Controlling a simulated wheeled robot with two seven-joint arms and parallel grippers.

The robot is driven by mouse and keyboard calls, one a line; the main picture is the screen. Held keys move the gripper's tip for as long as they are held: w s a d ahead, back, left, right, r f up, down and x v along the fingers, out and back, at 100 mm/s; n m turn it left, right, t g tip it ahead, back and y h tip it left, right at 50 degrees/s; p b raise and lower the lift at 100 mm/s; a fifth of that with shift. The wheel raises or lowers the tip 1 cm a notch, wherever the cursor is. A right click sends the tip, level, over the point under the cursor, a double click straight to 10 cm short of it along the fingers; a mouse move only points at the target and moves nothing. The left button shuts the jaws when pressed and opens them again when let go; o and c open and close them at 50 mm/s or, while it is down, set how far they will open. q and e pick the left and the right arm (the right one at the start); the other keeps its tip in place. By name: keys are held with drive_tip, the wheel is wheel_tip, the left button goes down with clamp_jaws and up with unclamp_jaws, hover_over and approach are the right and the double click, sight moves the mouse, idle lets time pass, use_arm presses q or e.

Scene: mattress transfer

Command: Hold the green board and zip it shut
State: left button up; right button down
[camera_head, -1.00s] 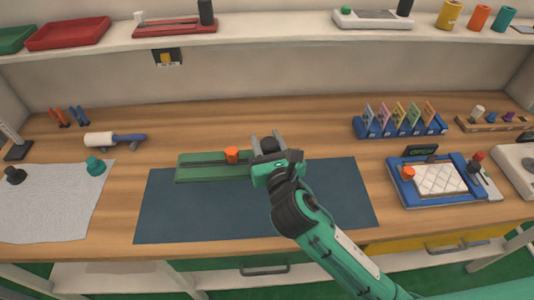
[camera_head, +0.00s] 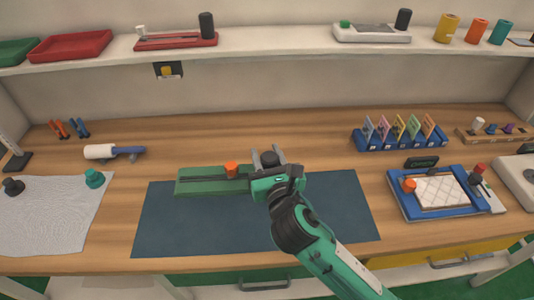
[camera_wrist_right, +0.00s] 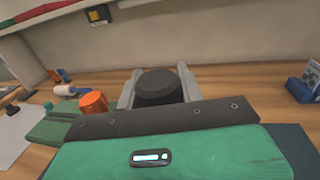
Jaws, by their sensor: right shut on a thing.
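The green board (camera_head: 200,180) lies flat at the back edge of a dark blue mat, with a dark zip track along its length. An orange knob (camera_head: 231,170) stands on the track near the middle, and it also shows in the right wrist view (camera_wrist_right: 93,103). My right gripper (camera_head: 268,158) is over the board's right end, shut on a black knob (camera_wrist_right: 157,88) that shows between its two grey fingers. My gripper and wrist hide the board's right end. My left gripper is not in any view.
The dark blue mat (camera_head: 190,225) is otherwise bare. A blue tray (camera_head: 450,208) and a card rack (camera_head: 400,140) stand at the right. A shelf (camera_head: 270,45) runs along the back.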

drive_tip(key=shift+f+b, duration=4.25)
drive_tip(key=shift+f, duration=3.55)
drive_tip(key=shift+f+b, duration=0.55)
drive_tip(key=shift+f, duration=0.7)
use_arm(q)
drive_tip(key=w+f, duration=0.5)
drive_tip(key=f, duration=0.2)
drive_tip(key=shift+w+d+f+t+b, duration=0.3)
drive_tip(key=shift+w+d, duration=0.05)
use_arm(e)
drive_tip(key=shift+f, duration=0.15)
